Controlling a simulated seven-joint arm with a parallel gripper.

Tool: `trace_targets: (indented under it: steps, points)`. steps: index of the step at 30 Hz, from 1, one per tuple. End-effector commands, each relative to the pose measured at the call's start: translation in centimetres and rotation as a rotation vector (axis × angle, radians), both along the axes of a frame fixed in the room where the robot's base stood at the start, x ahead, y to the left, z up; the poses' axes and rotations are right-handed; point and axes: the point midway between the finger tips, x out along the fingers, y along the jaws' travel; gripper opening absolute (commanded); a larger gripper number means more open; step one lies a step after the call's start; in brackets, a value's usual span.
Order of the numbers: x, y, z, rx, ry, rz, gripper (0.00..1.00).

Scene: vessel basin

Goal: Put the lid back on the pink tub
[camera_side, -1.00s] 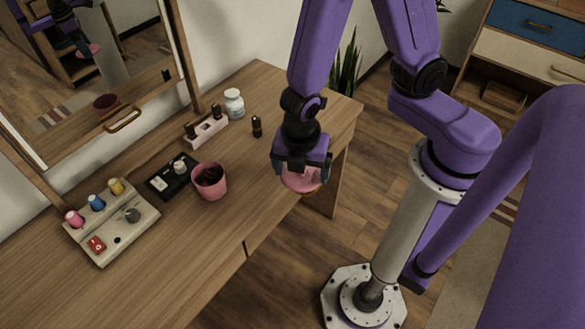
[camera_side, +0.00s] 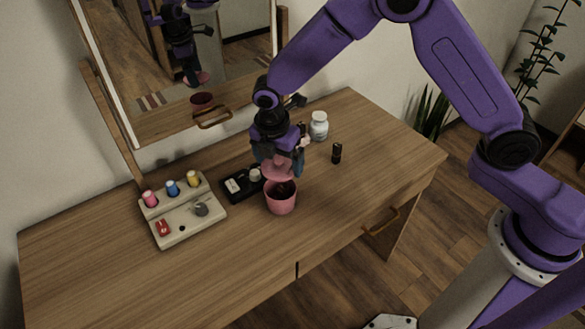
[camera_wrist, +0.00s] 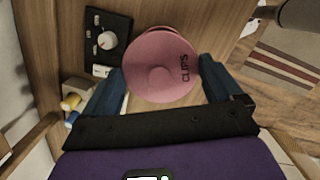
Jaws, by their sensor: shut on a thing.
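The pink tub (camera_side: 281,203) stands upright on the wooden table, with dark contents visible through its open top. The round pink lid (camera_side: 279,171) is in my gripper (camera_side: 280,165), just above the tub and toward its back edge in the side view. A gap shows between lid and front rim; whether they touch at the back is hidden. In the wrist view the lid (camera_wrist: 155,75) has a round knob and the word CLIPS. My gripper's blue fingers (camera_wrist: 163,88) are on either side of it.
A black box (camera_side: 236,190) with a white knob is close left of the tub. A white jar (camera_side: 318,127) and a dark bottle (camera_side: 337,153) stand behind right. A mirror (camera_side: 165,75) is behind. The front table is clear.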

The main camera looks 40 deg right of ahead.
Motion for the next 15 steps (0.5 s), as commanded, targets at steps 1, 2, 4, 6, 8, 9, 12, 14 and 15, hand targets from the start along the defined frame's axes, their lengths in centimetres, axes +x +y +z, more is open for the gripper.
trace_targets:
  steps: [1,2,4,6,8,9,12,14,15]
  points:
    - [0.1,0.0,-0.1,0.000,0.001,0.000,0.62]
    - [0.1,0.0,-0.2,-0.001,0.001,0.001,0.62]
    - [0.1,0.0,-0.6,-0.001,0.001,0.001,0.62]
    - [0.1,0.0,-1.1,-0.001,0.001,0.001,0.62]
    - [0.1,0.0,-1.5,-0.001,0.002,0.000,0.62]
    - [0.1,0.0,-1.9,-0.001,0.002,0.000,0.62]
    - [0.1,0.0,-2.7,0.000,0.001,0.000,0.62]
    - [0.1,0.0,-3.2,0.000,0.001,0.000,0.62]
    - [0.1,0.0,-3.6,0.000,0.001,0.000,0.62]
